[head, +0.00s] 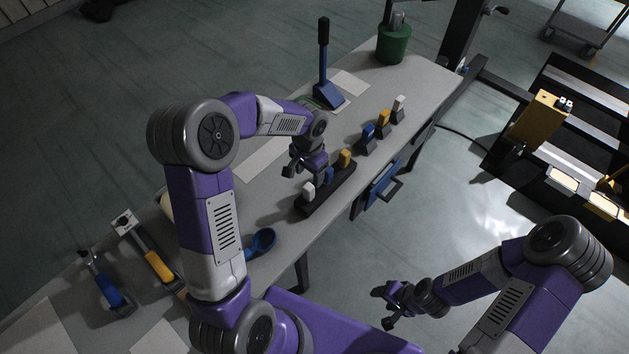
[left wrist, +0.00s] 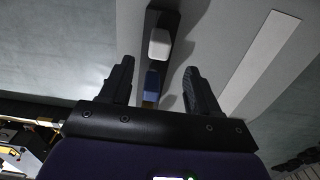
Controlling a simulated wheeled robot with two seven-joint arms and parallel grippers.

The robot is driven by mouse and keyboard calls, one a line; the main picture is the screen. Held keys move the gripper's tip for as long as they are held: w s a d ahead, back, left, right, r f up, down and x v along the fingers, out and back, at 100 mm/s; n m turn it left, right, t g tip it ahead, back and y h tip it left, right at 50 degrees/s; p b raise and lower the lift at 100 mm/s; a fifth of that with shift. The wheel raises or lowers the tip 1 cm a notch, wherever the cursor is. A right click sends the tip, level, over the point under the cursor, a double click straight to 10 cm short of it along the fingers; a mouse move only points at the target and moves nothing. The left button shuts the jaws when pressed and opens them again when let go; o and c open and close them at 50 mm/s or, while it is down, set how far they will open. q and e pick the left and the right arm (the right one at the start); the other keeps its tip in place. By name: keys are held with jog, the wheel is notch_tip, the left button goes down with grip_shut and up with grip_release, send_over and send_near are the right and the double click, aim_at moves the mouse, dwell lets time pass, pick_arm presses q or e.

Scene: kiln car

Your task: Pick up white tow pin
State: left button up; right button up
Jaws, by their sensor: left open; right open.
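The white tow pin (head: 308,189) stands at the near left end of a dark rack (head: 333,196) on the bench. A blue pin (head: 329,175) and a yellow pin (head: 345,158) stand in the same rack. My left gripper (head: 302,170) is open and empty above the rack, close to the white and blue pins. In the left wrist view, the white pin (left wrist: 159,44) shows beyond the fingertips, and the blue pin (left wrist: 152,82) lies between the open fingers. My right gripper (head: 383,307) is open and empty over the floor, away from the bench.
Separate blue (head: 367,135), yellow (head: 383,119) and white (head: 399,104) pieces stand farther along the bench (head: 433,84). A blue lever (head: 323,75), a green container (head: 394,44) and a blue scoop-like tool (head: 261,243) are also on it. A blue handle (head: 383,186) sticks out from the bench's side.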

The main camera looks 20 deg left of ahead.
aim_at(308, 186)
pick_arm(q)
jog(key=shift+s+f, duration=0.25)
jog(key=shift+f, duration=0.4)
jog(key=shift+s+f, duration=0.25)
jog(key=shift+f, duration=0.35)
notch_tip(308, 186, down, 4)
jog(key=shift+w+f+b, duration=0.15)
jog(key=shift+b, duration=0.6)
jog(key=c, duration=1.1)
